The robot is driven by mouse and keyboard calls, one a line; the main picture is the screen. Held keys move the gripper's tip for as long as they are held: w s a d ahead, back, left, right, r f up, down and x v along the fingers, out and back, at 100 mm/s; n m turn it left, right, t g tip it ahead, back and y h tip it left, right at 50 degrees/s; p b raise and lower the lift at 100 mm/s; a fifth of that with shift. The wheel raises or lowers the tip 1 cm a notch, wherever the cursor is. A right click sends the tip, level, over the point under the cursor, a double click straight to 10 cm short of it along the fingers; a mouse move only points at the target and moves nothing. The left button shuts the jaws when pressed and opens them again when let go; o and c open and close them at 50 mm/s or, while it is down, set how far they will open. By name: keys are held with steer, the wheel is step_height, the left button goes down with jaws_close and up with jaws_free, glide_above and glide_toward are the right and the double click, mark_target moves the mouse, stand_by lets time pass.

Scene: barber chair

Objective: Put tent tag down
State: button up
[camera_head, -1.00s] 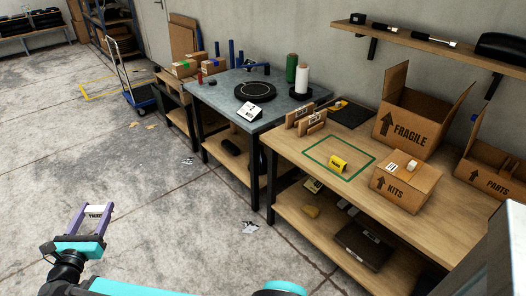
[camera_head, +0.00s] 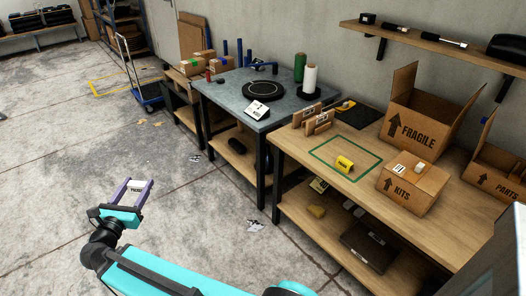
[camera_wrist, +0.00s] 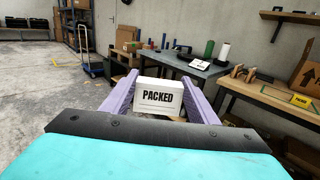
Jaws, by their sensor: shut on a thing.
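A white tent tag (camera_wrist: 158,97) printed "PACKED" is held between the two purple fingers of my gripper (camera_wrist: 160,96) in the wrist view. In the head view my gripper (camera_head: 135,190) is at the lower left, over open floor and well away from the benches, shut on the tag (camera_head: 134,187). A green outlined rectangle (camera_head: 318,153) is marked on the wooden bench (camera_head: 290,152).
A FRAGILE box (camera_head: 410,130), a KITS box (camera_head: 407,192) and a PARTS box (camera_head: 488,185) stand on the wooden bench's right part. Wooden holders (camera_head: 316,122) stand at its back left. The grey table (camera_head: 225,92) holds a turntable (camera_head: 260,90) and a white sign (camera_head: 257,109). Floor before the benches is mostly clear.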

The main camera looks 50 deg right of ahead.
steer(key=s+d+f+m+g+h, duration=0.15)
steer(key=s+d+g, duration=0.4)
steer(key=d, duration=1.05)
steer(key=s+d+f+m+g+h, duration=0.1)
steer(key=s+d+m+g, duration=0.15)
steer(key=s+d, duration=0.95)
steer(key=s+d+f+m+g, duration=0.2)
steer(key=s+d+m+g, duration=0.3)
steer(key=s+d, duration=1.7)
steer(key=shift+s+d+f+g+y, duration=0.35)
steer(key=shift+d+g, duration=0.35)
steer(key=shift+d, duration=0.2)
steer(key=shift+d, duration=0.1)
steer(key=shift+w+d+f, duration=0.25)
steer(key=shift+w+d, duration=0.4)
steer(key=shift+d, duration=1.6)
steer(key=shift+w+d+f, duration=0.2)
steer(key=shift+w+d, duration=0.45)
steer(key=shift+d, duration=1.65)
steer(key=shift+w+d+f, duration=0.25)
steer(key=shift+w+d, duration=0.4)
steer(key=shift+d, duration=1.6)
